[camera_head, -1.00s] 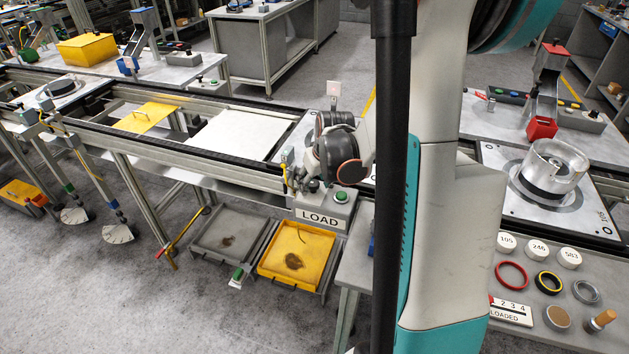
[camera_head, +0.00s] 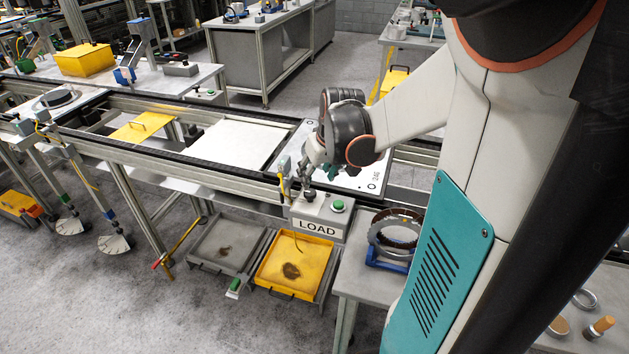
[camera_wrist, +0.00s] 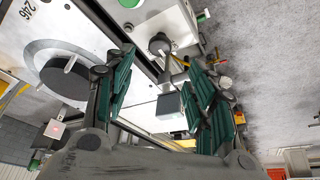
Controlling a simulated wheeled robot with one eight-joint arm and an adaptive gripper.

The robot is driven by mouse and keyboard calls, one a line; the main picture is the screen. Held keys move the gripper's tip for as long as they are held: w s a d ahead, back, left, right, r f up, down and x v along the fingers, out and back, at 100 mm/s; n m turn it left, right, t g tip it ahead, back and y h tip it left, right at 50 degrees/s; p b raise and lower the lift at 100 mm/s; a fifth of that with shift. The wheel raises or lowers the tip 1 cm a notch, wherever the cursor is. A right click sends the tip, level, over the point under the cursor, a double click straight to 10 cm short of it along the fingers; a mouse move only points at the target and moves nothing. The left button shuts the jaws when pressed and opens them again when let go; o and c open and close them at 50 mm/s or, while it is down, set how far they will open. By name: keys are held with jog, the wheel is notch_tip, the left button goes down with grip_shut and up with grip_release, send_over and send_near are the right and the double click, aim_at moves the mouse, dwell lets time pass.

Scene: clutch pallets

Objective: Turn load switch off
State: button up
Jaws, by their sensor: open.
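The LOAD box (camera_head: 319,220) is a grey control box on the front edge of the conveyor line. On top it has a dark round switch knob (camera_head: 309,194) and a green button (camera_head: 338,205). My gripper (camera_head: 308,173) is over the box, close to the knob; contact is unclear in the head view. In the wrist view my gripper (camera_wrist: 162,80) has its green-padded fingers spread and nothing between them. The dark knob (camera_wrist: 159,43) shows just beyond the fingertips there, and the green button (camera_wrist: 203,16) is at the top.
A pallet plate marked 246 (camera_wrist: 28,9) lies behind the box on the conveyor. A grey tray (camera_head: 208,258) and a yellow tray (camera_head: 272,262) sit below. A side table (camera_head: 354,283) with metal rings on a blue stand (camera_head: 388,263) is to the right.

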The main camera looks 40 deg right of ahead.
jog(key=shift+v, duration=1.25)
